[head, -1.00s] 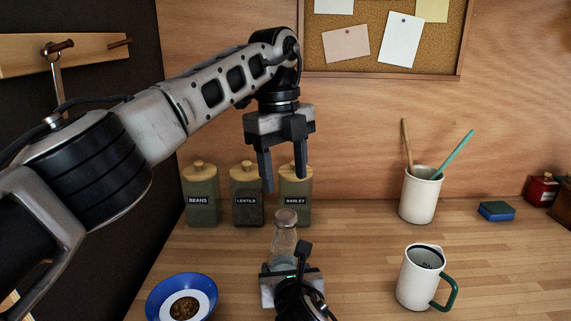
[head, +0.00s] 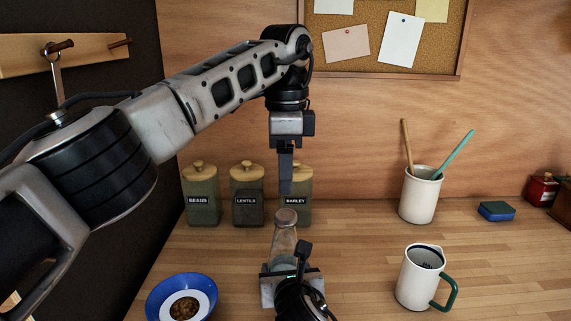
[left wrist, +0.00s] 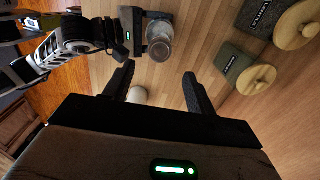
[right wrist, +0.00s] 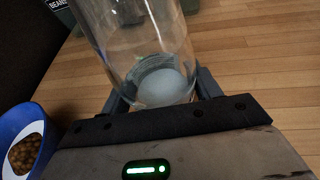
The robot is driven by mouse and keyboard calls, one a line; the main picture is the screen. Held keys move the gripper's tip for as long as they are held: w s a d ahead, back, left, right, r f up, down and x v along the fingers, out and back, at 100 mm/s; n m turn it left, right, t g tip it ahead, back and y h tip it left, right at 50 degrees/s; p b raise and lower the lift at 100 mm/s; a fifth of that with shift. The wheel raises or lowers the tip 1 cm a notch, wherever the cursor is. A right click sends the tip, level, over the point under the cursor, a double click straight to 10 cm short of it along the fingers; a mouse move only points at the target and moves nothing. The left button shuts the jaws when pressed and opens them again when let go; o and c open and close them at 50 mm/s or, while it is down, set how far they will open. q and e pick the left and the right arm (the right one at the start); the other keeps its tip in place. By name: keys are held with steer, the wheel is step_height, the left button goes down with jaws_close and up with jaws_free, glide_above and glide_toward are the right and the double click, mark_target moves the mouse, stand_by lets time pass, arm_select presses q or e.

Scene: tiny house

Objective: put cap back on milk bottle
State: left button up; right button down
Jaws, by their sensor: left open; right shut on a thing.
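The clear glass milk bottle (head: 283,240) stands upright on the wooden counter, apparently empty apart from a whitish base. It also shows in the left wrist view (left wrist: 160,40) and the right wrist view (right wrist: 140,40). My right gripper (head: 291,274) is shut on its lower body. My left gripper (head: 285,190) is open and points down just above the bottle's mouth, seen edge-on. In the left wrist view a pale round thing (left wrist: 137,95) shows between the spread fingers, partly hidden by the gripper. I cannot tell whether it is the cap. No cap is clear in the head view.
Three lidded canisters (head: 247,200) stand behind the bottle. A blue bowl of brown bits (head: 160,297) is at front left. A cream mug with a green handle (head: 413,280) and a utensil crock (head: 418,202) stand to the right. The counter between bottle and mug is clear.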

mark_target(285, 214)
arm_select(q)
step_height(285, 214, down, 8)
steer(key=shift+r, duration=0.2)
